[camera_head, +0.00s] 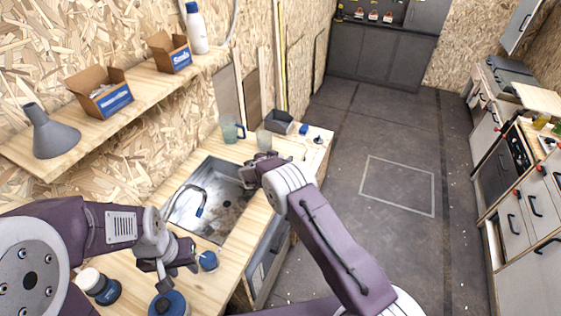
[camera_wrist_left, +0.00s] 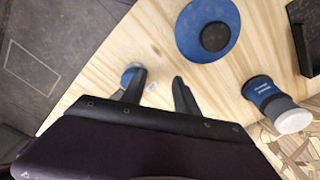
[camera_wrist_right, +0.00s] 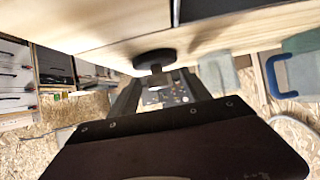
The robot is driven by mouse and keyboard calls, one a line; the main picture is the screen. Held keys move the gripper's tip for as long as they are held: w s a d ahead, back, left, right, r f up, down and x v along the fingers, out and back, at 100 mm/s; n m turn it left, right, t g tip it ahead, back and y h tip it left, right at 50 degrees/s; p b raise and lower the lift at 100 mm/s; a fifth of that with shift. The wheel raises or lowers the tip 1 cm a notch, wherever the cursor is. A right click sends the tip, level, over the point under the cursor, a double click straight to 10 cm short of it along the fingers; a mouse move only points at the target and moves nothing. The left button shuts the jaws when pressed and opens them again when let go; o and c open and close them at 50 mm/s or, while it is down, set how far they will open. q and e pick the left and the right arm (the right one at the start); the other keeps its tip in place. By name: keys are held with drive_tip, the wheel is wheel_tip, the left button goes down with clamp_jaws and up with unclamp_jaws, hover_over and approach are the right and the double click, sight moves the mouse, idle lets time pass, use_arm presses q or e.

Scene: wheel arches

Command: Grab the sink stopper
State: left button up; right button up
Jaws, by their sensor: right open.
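The sink stopper (camera_wrist_right: 154,57) is a dark round disc with a short stem, in the right wrist view, which looks upside down. It rests on the wooden worktop beyond my right gripper (camera_wrist_right: 158,88); its stem shows between the open fingers, with no visible grip on it. In the head view my right gripper (camera_head: 250,174) is at the right rim of the sink (camera_head: 225,212), and I cannot make out the stopper there. My left gripper (camera_head: 178,272) is open and empty above the near worktop; it also shows in the left wrist view (camera_wrist_left: 158,82).
A faucet (camera_head: 188,189) reaches over the basin. Open floor lies to the right.

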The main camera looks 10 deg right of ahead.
clamp_jaws()
drive_tip(key=shift+r, duration=0.15)
